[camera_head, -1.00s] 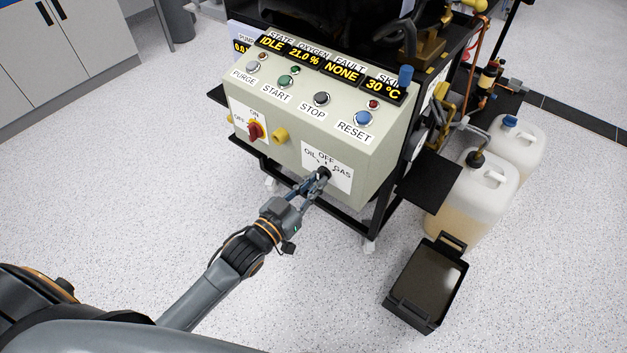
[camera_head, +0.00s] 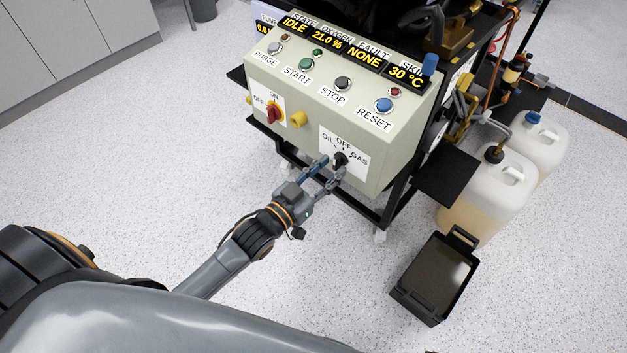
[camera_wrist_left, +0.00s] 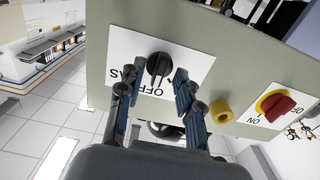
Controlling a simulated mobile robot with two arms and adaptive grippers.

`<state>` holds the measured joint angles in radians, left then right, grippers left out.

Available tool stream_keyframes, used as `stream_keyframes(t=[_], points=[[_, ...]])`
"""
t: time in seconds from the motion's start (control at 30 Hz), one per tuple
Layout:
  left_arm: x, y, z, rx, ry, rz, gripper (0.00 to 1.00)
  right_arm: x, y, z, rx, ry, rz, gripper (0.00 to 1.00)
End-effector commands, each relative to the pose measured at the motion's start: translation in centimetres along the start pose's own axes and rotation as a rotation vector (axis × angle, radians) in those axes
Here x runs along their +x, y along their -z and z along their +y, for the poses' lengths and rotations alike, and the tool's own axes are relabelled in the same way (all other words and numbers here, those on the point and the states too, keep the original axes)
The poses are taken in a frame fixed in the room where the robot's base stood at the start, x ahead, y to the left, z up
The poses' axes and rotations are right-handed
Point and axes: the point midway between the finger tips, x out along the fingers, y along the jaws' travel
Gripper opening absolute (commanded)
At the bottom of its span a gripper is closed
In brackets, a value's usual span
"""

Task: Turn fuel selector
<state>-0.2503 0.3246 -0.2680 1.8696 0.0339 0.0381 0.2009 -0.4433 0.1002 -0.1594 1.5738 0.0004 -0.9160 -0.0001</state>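The fuel selector is a black knob (camera_head: 340,159) on a white label marked OIL, OFF and GAS, low on the front of the beige control box. In the left wrist view the knob (camera_wrist_left: 158,66) appears upside down between the two fingertips. I cannot tell for sure which mark it points to. My left gripper (camera_head: 331,171) is open and empty just in front of and below the knob, its fingers spread and apart from it. The wrist view also shows the left gripper (camera_wrist_left: 154,82) with a wide gap. My right gripper is not in view.
A red rotary switch (camera_head: 273,113) and a yellow knob (camera_head: 298,119) sit left of the selector. Push buttons, such as the blue RESET button (camera_head: 384,105), line the sloped top. A black tray (camera_head: 434,278) and plastic canisters (camera_head: 487,190) stand on the floor at right.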

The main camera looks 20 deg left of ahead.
Motion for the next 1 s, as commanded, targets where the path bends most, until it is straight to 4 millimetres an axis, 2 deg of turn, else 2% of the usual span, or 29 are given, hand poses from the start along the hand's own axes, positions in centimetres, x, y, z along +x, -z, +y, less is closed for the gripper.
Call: stream_keyframes(t=[0.3,0.5,0.7,1.0], points=[[-6.4,-0.2,0.1,-0.001,-0.001,-0.005,0.35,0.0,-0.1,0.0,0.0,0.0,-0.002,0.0],[-9.8,-0.1,0.0,0.0,0.0,-0.004,0.35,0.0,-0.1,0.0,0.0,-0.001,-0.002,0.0],[-11.2,0.0,0.0,0.0,0.0,-0.002,0.35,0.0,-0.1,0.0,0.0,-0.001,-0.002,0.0],[-11.3,0.0,0.0,0.001,0.0,0.0,0.35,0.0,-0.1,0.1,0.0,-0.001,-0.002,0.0]])
